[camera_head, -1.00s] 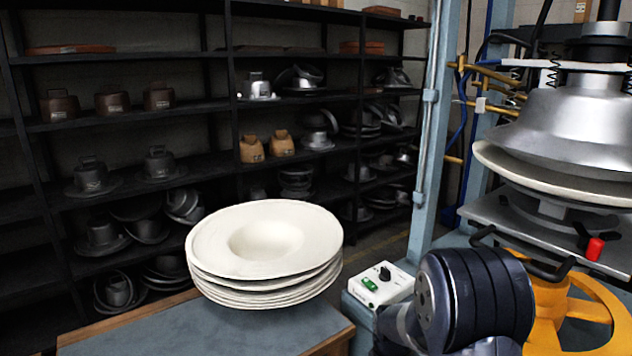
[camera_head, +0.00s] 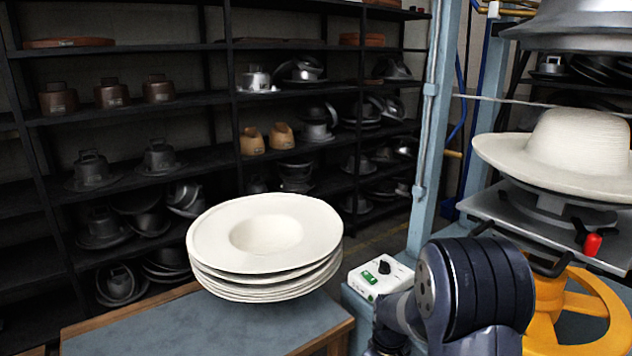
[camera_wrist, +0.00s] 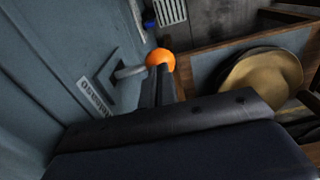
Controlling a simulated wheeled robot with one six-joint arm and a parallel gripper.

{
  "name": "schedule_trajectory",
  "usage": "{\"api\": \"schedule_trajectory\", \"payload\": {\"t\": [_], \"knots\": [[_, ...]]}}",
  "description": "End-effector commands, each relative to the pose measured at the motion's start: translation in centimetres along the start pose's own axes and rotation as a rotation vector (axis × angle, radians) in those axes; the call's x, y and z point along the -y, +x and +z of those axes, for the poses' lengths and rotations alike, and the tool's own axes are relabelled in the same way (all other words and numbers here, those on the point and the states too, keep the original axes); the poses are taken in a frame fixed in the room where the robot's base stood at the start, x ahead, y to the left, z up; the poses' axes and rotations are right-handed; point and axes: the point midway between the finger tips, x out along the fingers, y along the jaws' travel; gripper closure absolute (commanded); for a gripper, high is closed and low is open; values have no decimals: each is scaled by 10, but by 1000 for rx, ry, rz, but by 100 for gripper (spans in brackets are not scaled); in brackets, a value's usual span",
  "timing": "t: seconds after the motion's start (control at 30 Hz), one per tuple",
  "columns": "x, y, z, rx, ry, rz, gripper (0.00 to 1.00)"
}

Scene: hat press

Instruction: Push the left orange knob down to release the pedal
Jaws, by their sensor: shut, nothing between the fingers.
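The orange knob (camera_wrist: 160,57) is a round ball on a short grey lever that comes out of a blue-grey panel (camera_wrist: 55,50) in the wrist view. A label plate (camera_wrist: 98,97) sits on the panel beside the lever, its text turned in the picture. My gripper (camera_wrist: 166,76) is shut and empty, with its dark fingertips at the lower edge of the knob. They overlap the knob in the picture; I cannot tell whether they touch it. In the head view the knob and gripper are hidden, and I cannot make out the pedal.
In the head view a white hat (camera_head: 575,150) sits on the press's lower plate, with the silver upper die (camera_head: 575,25) above it. A stack of white hat blanks (camera_head: 265,240) stands on a table at centre. A control box (camera_head: 380,278) is left of my arm.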

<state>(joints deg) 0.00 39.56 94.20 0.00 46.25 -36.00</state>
Motion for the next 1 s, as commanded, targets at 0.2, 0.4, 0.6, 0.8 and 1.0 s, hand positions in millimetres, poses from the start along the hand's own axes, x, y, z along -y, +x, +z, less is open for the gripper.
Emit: {"api": "schedule_trajectory", "payload": {"t": [0.2, 0.4, 0.6, 0.8, 1.0], "knots": [[0, -27, 0, 0, 0, 0, 100], [0, -47, 0, 0, 0, 0, 100], [0, -58, 0, 0, 0, 0, 100], [0, -57, 0, 0, 0, 0, 100], [0, -57, 0, 0, 0, 0, 100]]}}
